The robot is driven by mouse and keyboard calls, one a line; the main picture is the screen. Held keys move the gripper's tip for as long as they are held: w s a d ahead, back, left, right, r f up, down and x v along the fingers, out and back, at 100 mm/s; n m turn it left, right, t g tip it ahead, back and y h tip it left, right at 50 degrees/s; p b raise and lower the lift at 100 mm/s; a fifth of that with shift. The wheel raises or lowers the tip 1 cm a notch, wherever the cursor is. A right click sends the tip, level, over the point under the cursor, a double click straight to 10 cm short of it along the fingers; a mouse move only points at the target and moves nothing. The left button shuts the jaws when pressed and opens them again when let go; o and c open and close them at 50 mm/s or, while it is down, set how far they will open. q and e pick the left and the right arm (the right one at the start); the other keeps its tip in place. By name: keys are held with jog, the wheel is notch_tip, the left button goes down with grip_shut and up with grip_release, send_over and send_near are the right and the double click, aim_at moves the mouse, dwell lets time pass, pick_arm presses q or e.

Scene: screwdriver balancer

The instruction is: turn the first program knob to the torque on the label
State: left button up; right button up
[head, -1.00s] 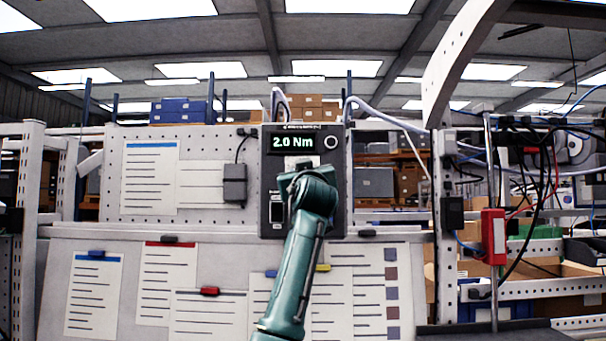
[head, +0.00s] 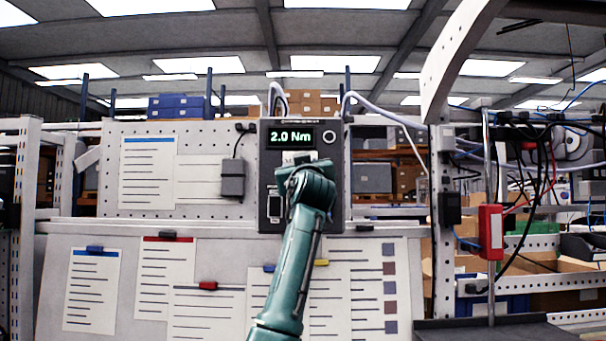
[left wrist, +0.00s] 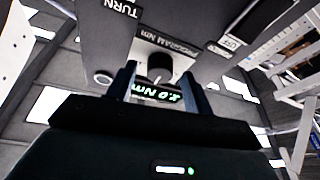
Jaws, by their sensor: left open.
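The dark controller panel (head: 335,205) hangs on the perforated board, and its display (head: 289,138) reads 2.0 Nm in green. My left arm rises from the bottom and covers the panel's middle in the head view, hiding the knob and fingertips there. In the left wrist view the black program knob (left wrist: 160,65) sits between the two fingers of my left gripper (left wrist: 159,71), which is open. I cannot tell whether either finger touches the knob. The display also shows in that view (left wrist: 157,92), upside down. My right gripper is not in view.
Several paper sheets (head: 92,290) are clipped to the board below; their text is too small to read. A grey box (head: 232,180) hangs left of the panel. A red device (head: 490,232) on a pole and loose cables stand at the right.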

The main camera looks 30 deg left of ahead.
pick_arm(q)
jog(key=b+v, duration=0.4)
jog(key=v, duration=0.9)
jog(key=shift+b, duration=0.4)
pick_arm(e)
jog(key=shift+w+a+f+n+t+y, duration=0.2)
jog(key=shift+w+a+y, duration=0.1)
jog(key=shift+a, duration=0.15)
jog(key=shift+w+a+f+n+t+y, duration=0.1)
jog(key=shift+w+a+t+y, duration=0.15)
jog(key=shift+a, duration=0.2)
pick_arm(q)
jog(key=shift+w+f, duration=0.15)
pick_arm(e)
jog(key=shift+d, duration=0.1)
